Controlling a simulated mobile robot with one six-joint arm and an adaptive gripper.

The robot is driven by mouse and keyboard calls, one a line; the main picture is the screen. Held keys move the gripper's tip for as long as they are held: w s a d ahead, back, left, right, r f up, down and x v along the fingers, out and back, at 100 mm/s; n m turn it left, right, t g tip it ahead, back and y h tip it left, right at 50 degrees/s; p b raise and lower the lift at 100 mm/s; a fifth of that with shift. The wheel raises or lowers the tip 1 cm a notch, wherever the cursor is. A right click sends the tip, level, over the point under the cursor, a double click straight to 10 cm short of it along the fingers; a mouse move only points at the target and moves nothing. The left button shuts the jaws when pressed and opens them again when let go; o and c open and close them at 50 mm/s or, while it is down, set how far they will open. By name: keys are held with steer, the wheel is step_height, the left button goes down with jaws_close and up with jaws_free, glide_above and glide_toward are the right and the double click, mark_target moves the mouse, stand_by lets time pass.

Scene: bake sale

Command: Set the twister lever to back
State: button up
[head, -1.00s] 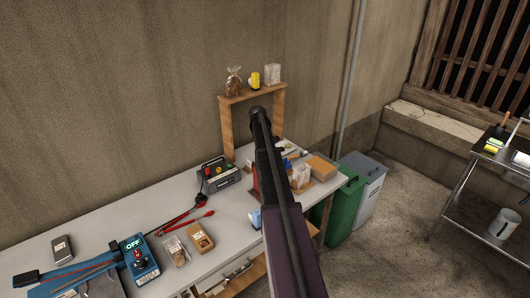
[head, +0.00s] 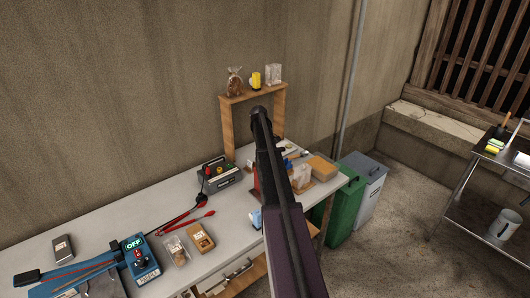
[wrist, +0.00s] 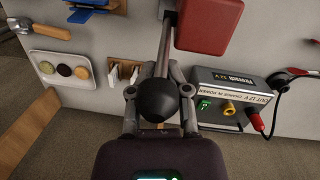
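The twister lever is a metal rod (wrist: 164,48) with a round black knob (wrist: 157,100) in the wrist view. The rod runs up the picture beside a red box-shaped body (wrist: 214,22). My gripper (wrist: 159,92) has one finger on each side of the knob, close against it, and looks shut on the lever. The knob hides part of the fingertips. In the head view only a sliver of the red body (head: 256,180) shows behind my arm, which hides the lever and gripper.
A grey power unit (wrist: 232,92) with coloured terminals stands right of my gripper. A white tray (wrist: 42,58) of round cookies and a small wooden holder (wrist: 122,62) lie left. A blue device (head: 140,262) marked OFF is at the table's left. A wooden shelf (head: 252,95) stands behind.

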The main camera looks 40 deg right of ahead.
steer(key=shift+o, duration=1.1)
